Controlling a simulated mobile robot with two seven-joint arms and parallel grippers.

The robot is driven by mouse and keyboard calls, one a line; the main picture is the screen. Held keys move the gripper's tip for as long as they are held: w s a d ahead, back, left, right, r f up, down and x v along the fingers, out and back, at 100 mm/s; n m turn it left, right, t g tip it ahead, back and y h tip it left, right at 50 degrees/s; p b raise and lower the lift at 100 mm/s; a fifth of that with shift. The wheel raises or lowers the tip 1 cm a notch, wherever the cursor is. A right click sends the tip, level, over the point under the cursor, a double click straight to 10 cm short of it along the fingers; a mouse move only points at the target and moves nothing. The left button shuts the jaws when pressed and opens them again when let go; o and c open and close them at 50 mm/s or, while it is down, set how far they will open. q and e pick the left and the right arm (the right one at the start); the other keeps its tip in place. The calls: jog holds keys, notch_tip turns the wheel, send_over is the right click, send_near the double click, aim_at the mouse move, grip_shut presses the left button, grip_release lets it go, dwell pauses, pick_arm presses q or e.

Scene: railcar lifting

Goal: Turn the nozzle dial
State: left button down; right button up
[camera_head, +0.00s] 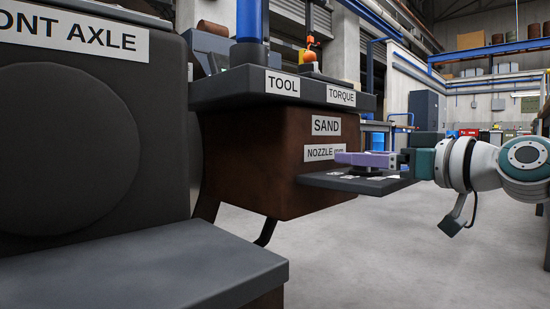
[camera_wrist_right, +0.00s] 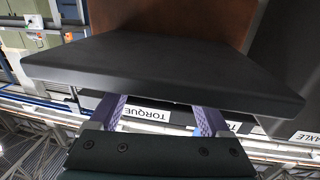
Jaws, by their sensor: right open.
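The brown sand box (camera_head: 270,165) carries SAND and NOZZLE labels; the end of the NOZZLE label (camera_head: 322,152) is covered by my right gripper (camera_head: 348,159). A dark shelf (camera_head: 340,184) with small white marks juts out below that label. My right gripper has purple fingers, reaches in from the right and lies level just above the shelf. The nozzle dial cannot be made out clearly; the gripper hides the area over the shelf. In the right wrist view my right gripper (camera_wrist_right: 162,110) shows its two purple fingers well apart, their tips hidden behind a dark slab (camera_wrist_right: 160,65). My left gripper is not in view.
A dark ledge (camera_head: 285,92) with TOOL and TORQUE labels overhangs the sand box. A large dark FRONT AXLE housing (camera_head: 75,130) and a grey step (camera_head: 130,270) fill the left. Open grey floor (camera_head: 370,260) lies below the shelf and arm.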

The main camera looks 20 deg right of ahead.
jog(key=shift+c, duration=0.3)
grip_shut()
jog(key=r+m+h+p, duration=0.1)
jog(key=m+h+p, duration=0.1)
jog(key=p, duration=0.7)
jog(key=shift+r+t+h, duration=0.15)
jog(key=shift+t+h, duration=0.15)
jog(key=shift+h, duration=0.1)
jog(key=m+h+p, duration=0.1)
jog(key=h+p, duration=0.1)
jog(key=p, duration=0.2)
jog(key=m+h+p, duration=0.2)
jog(key=h+p, duration=0.1)
jog(key=p, duration=0.2)
jog(key=shift+a+f+m+h, duration=0.15)
jog(key=shift+f+m+h, duration=0.05)
jog(key=shift+m+h, duration=0.1)
jog(key=shift+f+m+g+h+p, duration=0.25)
jog(key=shift+m+g+h+p, duration=0.25)
jog(key=shift+m+h+p, duration=0.45)
jog(key=shift+f+m+g+h, duration=0.1)
jog(key=shift+m+g+h, duration=0.6)
jog(key=shift+h, duration=0.85)
